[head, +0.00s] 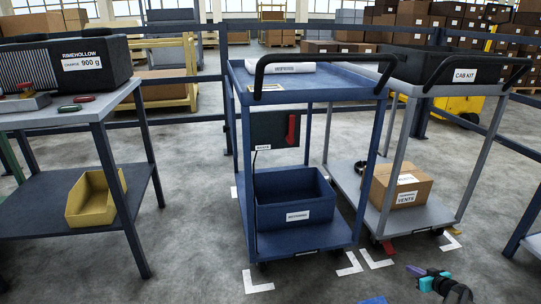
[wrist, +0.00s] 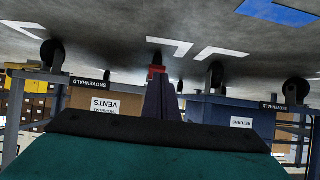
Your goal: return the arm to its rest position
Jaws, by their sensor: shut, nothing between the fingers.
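My gripper (head: 413,270) is low at the bottom right of the head view, in front of the grey trolley, with teal and black parts behind its fingers. It is shut and empty. In the wrist view, which is upside down, the dark fingers (wrist: 161,100) stick out past the black and teal housing toward the trolleys. The gripper appears apart from both trolleys and above the floor. Most of the arm is out of the head view.
A blue trolley (head: 310,242) with a blue bin (head: 290,190) stands in the middle. Beside it is a grey trolley (head: 345,180) with a cardboard vents box (head: 402,188) and a red pedal (head: 388,247). A workbench (head: 75,115) stands left. White floor marks (head: 258,286) lie in front.

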